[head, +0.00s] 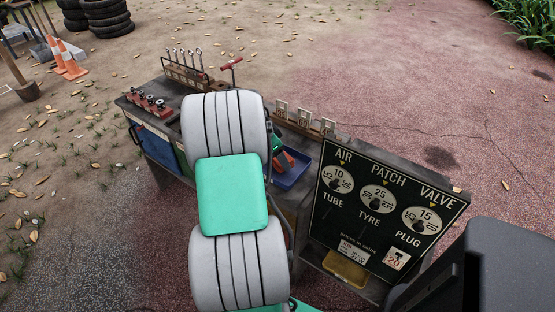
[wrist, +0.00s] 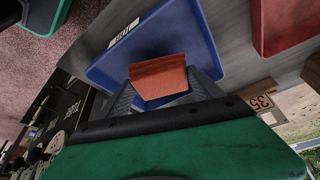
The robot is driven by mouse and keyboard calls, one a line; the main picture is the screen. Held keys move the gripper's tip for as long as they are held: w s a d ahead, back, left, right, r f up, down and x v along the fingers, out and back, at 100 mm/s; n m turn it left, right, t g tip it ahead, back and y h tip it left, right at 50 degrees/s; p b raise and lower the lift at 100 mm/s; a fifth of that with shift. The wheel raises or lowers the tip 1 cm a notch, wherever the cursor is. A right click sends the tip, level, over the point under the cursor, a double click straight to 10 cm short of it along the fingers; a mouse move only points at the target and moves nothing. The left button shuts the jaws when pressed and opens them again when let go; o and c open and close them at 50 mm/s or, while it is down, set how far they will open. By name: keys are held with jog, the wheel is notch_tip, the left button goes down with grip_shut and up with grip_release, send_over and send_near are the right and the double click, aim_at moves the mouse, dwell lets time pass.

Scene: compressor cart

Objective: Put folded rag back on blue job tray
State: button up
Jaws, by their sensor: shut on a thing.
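The folded rag (wrist: 160,76) is orange-red and sits between the fingers of my gripper (wrist: 163,90) in the wrist view. My gripper is shut on it. The blue job tray (wrist: 195,28) lies behind the rag in that view, with a small white label on its rim. In the head view the blue tray (head: 292,180) is on the cart top, right of my arm, and a reddish bit of the rag (head: 286,160) shows over it. My arm hides most of the gripper there. I cannot tell whether the rag touches the tray.
A red tray (wrist: 285,22) and a green tray (wrist: 43,14) flank the blue one in the wrist view. A price board (head: 385,210) stands at the cart's right front. Small cards (head: 303,117) line the back edge. A wrench rack (head: 187,72) stands at the far left end.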

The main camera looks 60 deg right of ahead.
jog(key=shift+f, duration=0.7)
jog(key=shift+f, duration=0.25)
jog(key=o, duration=1.2)
jog(key=shift+r, duration=0.1)
